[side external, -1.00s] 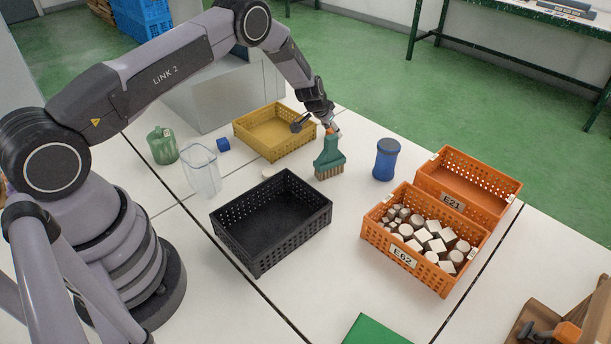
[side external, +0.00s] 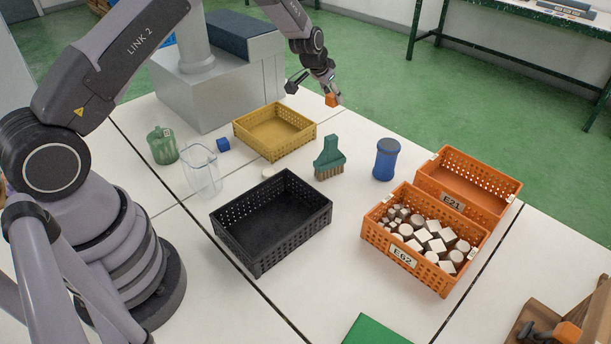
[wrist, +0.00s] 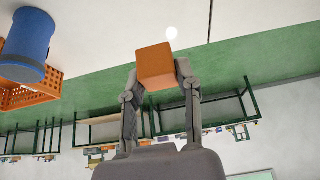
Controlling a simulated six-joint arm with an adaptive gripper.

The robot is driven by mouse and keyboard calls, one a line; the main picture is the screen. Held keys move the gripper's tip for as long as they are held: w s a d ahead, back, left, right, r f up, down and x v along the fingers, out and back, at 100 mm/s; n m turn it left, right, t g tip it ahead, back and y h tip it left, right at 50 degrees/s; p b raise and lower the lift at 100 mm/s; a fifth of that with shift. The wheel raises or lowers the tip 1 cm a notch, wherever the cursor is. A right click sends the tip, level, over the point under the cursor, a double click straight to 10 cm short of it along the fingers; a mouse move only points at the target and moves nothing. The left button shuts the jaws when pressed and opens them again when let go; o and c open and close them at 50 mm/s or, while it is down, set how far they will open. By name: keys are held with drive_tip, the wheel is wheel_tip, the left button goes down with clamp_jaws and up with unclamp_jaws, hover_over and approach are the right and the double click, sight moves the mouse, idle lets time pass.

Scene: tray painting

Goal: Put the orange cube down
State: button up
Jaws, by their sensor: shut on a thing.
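The orange cube (side external: 331,100) is held at the tips of my gripper (side external: 325,92), raised in the air near the far edge of the table in the side view. In the wrist view the cube (wrist: 155,65) sits between the two fingers of my gripper (wrist: 158,78), which are shut on it. Nothing touches the cube from below.
A yellow crate (side external: 240,134), a green brush (side external: 329,158) and a blue jar (side external: 386,160) stand nearest below. A black crate (side external: 243,245) is empty. Two orange crates (side external: 480,215) stand at right; the front one holds several pale blocks. Bare table lies between brush and jar.

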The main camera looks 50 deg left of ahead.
drive_tip(key=s+d+r, duration=0.4)
drive_tip(key=s+r, duration=0.3)
drive_tip(key=s, duration=0.2)
drive_tip(key=m+h, duration=0.2)
drive_tip(key=m, duration=0.2)
hover_over(335, 299)
drive_tip(key=s, duration=0.1)
wheel_tip(335, 299, down, 12)
drive_tip(key=f, duration=0.3)
drive_tip(key=shift+s+a+f+m, duration=0.25)
drive_tip(key=shift+s+a+m, duration=0.05)
drive_tip(key=shift+s, duration=0.05)
drive_tip(key=shift+f, duration=2.1)
